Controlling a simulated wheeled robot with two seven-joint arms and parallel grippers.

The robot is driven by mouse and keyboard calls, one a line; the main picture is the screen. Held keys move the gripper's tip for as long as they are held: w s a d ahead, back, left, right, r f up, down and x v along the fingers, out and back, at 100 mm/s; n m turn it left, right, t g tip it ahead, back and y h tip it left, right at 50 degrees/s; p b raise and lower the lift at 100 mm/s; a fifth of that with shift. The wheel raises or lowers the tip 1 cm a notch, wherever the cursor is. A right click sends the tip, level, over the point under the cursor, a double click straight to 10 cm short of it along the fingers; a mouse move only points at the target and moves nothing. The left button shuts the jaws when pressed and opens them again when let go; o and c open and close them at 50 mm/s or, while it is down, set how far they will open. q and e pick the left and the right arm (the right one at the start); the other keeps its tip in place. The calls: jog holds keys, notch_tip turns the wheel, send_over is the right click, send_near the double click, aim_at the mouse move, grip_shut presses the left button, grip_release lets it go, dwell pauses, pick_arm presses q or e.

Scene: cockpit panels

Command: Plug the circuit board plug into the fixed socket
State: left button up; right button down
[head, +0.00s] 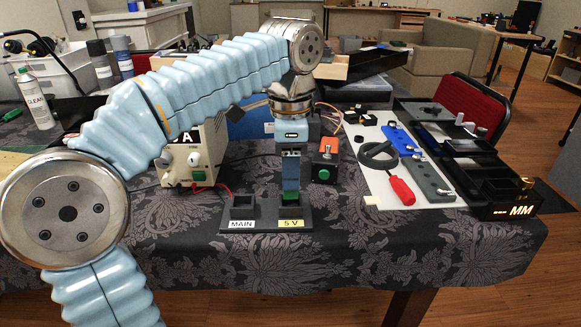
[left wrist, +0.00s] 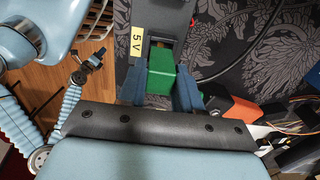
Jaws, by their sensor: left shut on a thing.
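The fixed socket base (head: 266,213) is dark and stands on the cloth, with a "MAIN" slot on the left and a "5 V" slot on the right. My left gripper (head: 291,190) points down over the 5 V slot. It is shut on the green circuit board plug (head: 289,198), which also shows between the blue fingers in the left wrist view (left wrist: 160,72). The plug is at the 5 V opening; its depth there cannot be told. The 5 V label (left wrist: 137,41) lies beside it. My right gripper (left wrist: 88,66) shows small and apart, over the floor; its jaws are unclear.
A beige power unit (head: 192,158) stands left. The front cloth is clear.

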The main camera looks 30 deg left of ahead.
pick_arm(q)
jog(key=shift+p, duration=0.7)
dwell(1.0)
jog(key=shift+f+b, duration=1)
jog(key=shift+f, duration=0.55)
jog(key=o, duration=1.1)
notch_tip(320, 180, up, 14)
jog(key=p, duration=0.4)
jog(key=shift+f, duration=0.1)
